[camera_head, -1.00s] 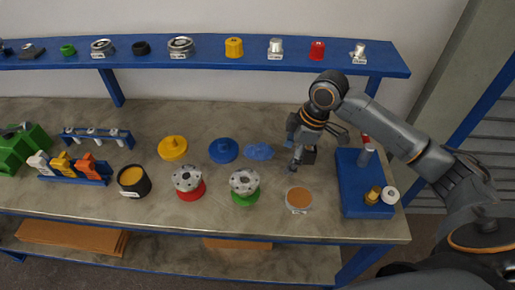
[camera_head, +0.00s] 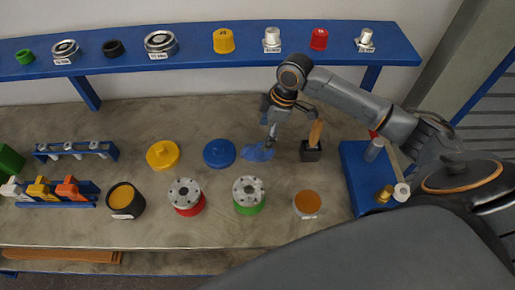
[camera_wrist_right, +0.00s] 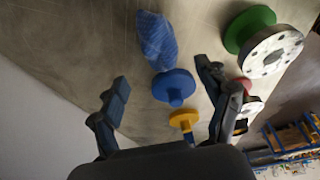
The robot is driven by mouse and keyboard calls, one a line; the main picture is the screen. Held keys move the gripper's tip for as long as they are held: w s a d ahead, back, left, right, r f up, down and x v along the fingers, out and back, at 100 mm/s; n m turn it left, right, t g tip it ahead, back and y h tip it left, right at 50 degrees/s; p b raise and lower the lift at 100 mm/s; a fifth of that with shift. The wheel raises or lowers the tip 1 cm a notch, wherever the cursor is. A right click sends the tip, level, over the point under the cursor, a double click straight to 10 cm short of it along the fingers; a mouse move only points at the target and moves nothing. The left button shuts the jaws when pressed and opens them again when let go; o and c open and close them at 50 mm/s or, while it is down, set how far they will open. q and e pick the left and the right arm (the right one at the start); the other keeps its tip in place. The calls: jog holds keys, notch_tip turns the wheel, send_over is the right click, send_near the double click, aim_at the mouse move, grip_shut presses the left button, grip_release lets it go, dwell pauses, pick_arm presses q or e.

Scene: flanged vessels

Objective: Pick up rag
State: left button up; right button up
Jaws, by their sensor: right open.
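The rag (camera_head: 257,153) is a crumpled blue cloth lying on the grey workbench, right of a blue flanged disc. It also shows in the right wrist view (camera_wrist_right: 157,38), beyond the fingertips and between their lines. My right gripper (camera_head: 269,138) is above the rag at its right side, pointing down, and hides a little of it. In the right wrist view my right gripper (camera_wrist_right: 162,72) has its two fingers wide apart with nothing between them. Whether a fingertip touches the rag cannot be told. My left gripper is not in view.
The blue disc (camera_head: 219,153) and yellow disc (camera_head: 163,154) lie left of the rag. Flanged vessels on green (camera_head: 249,208) and red (camera_head: 190,208) bases stand in front. A black holder with a wooden handle (camera_head: 311,153) and a blue tray (camera_head: 353,177) are right.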

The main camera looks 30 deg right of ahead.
aim_at(258, 148)
jog(key=shift+w+a+f, duration=0.1)
jog(key=shift+a+f, duration=0.1)
jog(key=shift+f, duration=0.4)
jog(key=shift+w+f, duration=0.15)
jog(key=shift+f, duration=0.2)
jog(key=shift+w+a+f, duration=0.1)
jog(key=shift+f, duration=0.2)
jog(key=x, duration=0.1)
jog(key=p+x, duration=0.2)
jog(key=x, duration=0.1)
jog(key=shift+s+f, duration=0.1)
jog(key=shift+s, duration=0.2)
jog(key=shift+f, duration=0.3)
jog(key=shift+w+f, duration=0.1)
jog(key=shift+c, duration=0.6)
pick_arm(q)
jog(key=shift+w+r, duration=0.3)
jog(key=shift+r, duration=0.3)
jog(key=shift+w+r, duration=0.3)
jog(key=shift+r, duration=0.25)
pick_arm(e)
jog(key=c, duration=1.1)
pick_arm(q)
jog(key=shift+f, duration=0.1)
pick_arm(e)
jog(key=shift+c, duration=0.2)
